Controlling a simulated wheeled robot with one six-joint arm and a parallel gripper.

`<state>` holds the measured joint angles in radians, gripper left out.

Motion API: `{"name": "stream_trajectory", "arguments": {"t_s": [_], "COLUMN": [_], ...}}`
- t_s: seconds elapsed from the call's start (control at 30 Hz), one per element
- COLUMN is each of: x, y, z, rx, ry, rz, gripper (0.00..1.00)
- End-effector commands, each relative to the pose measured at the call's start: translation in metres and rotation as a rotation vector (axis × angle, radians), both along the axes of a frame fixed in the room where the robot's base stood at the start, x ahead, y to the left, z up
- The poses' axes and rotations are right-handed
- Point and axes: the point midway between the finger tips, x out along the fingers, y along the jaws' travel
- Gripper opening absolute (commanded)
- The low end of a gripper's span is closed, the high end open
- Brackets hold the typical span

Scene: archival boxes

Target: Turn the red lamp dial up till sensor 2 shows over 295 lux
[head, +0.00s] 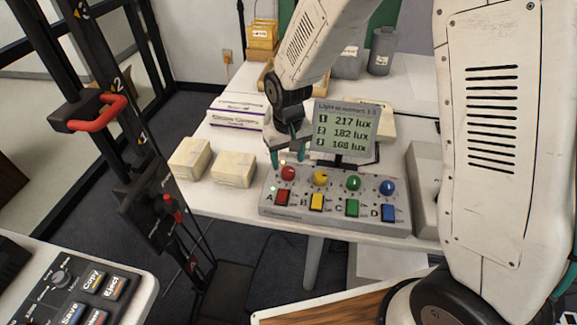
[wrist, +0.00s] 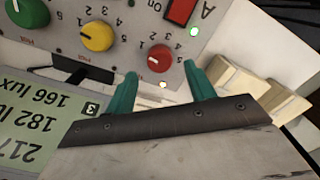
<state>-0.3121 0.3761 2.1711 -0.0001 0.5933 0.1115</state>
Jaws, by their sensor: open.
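The red dial (head: 288,173) is at the left end of the top row on a grey control box, above the red button A. My gripper (head: 289,156) is open just above and behind it. In the wrist view the red dial (wrist: 160,58) lies between and slightly beyond the two teal fingertips (wrist: 160,73), with a gap on both sides; nothing is held. A green light (wrist: 194,32) glows near button A.
Yellow (head: 320,177), green (head: 353,183) and blue (head: 387,187) dials sit right of the red one, with buttons below. Two cream boxes (head: 234,169) stand left of the control box. The display stands close behind my gripper's right side.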

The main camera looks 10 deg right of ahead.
Motion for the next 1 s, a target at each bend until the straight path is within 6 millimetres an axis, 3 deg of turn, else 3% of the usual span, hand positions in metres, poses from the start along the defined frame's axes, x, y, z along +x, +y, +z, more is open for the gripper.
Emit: {"name": "stream_trajectory", "arguments": {"t_s": [0.23,0.57,0.73,1.0], "x": [-0.001,-0.001,-0.001,-0.001], "y": [0.000,0.000,0.000,0.000], "z": [-0.032,-0.036,-0.036,-0.036], "rx": [0.000,0.000,0.000,0.000], "ry": [0.002,0.001,0.001,0.001], "rz": [0.000,0.001,0.001,-0.012], "gripper": [0.54,0.54,0.12,0.10]}}
